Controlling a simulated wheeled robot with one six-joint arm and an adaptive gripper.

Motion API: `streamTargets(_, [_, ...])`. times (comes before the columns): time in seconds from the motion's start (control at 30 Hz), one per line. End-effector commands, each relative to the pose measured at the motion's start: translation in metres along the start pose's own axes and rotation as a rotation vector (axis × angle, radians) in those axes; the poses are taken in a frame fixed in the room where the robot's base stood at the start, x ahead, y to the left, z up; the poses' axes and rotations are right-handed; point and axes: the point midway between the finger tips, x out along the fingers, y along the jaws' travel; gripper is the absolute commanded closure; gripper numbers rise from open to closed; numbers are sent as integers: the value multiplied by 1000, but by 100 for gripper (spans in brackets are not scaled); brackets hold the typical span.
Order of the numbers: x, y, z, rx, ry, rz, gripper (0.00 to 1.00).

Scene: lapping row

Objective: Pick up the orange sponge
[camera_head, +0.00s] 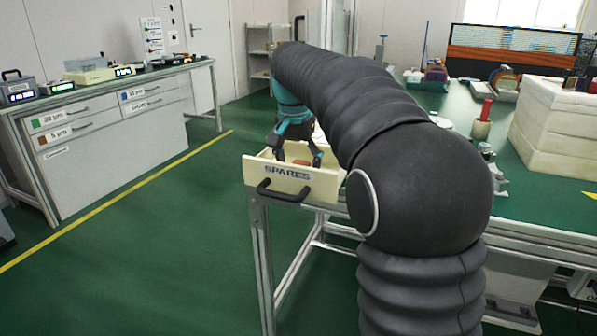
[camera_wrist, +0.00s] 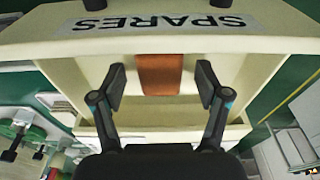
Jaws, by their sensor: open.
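The orange sponge (camera_wrist: 160,74) lies inside a cream bin labelled SPARES (camera_head: 332,188). In the wrist view it sits upright in the picture between my two fingertips, with a gap on each side. My gripper (camera_wrist: 161,88) is open and empty, pointing down into the bin. In the head view my gripper (camera_head: 298,157) reaches into the bin, and only a small part of the sponge (camera_head: 301,163) shows between the fingers. The bin also fills much of the wrist view (camera_wrist: 70,45). How far the fingertips are above the bin floor is hard to tell.
The bin's walls surround the fingers, and its black handle (camera_head: 283,190) faces the front. The bin is at the left end of a green-topped bench (camera_head: 545,208). A white block stack (camera_head: 555,125) stands on the right. Green floor lies clear at the left.

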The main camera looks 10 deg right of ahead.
Motion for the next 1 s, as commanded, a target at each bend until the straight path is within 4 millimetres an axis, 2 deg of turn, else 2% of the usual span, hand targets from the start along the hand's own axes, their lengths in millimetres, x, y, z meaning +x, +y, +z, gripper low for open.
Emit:
streamTargets(0.03, [0, 0, 0, 0, 0, 0, 30])
streamTargets(0.2, [0, 0, 0, 0, 0, 0, 72])
streamTargets(0.67, [-5, 0, -1, 0, 1, -1, 73])
streamTargets(0.83, [-22, 0, -4, 0, 2, -2, 73])
streamTargets(0.97, [-45, 0, -7, 1, 3, -2, 73])
streamTargets(1.0, [-48, 10, -10, 6, 3, -1, 73])
